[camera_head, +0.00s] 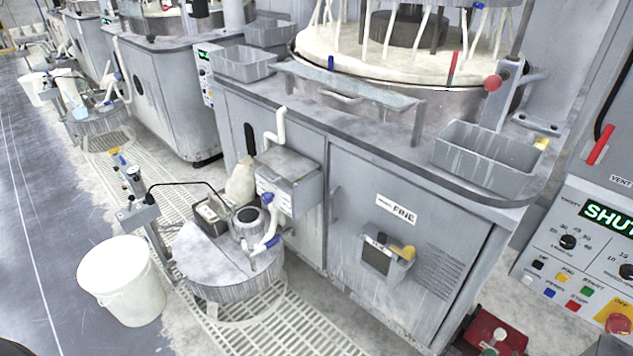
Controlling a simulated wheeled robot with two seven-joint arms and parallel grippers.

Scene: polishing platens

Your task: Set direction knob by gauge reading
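A grey control panel (545,262) stands at the right edge, partly cut off. It carries a black round knob (567,242) with a printed scale, and a second black knob (627,271) at the picture's edge. I cannot read which one is the direction knob. A green-lit display (607,218) above them reads "SHUT", cut off at the edge. A small round gauge (133,172) sits on a post at the left; its reading is too small to tell. A small grey box (378,257) is on the cabinet door beneath a "FINE" label. Neither of my grippers is in view.
The panel has several coloured buttons (573,307) and a red round button (618,323). The grey polishing cabinet (345,200) fills the middle. A white bucket (120,280) and a round tank (215,265) stand front left. A red box (492,335) lies low. Blue-grey floor (35,230) is clear at left.

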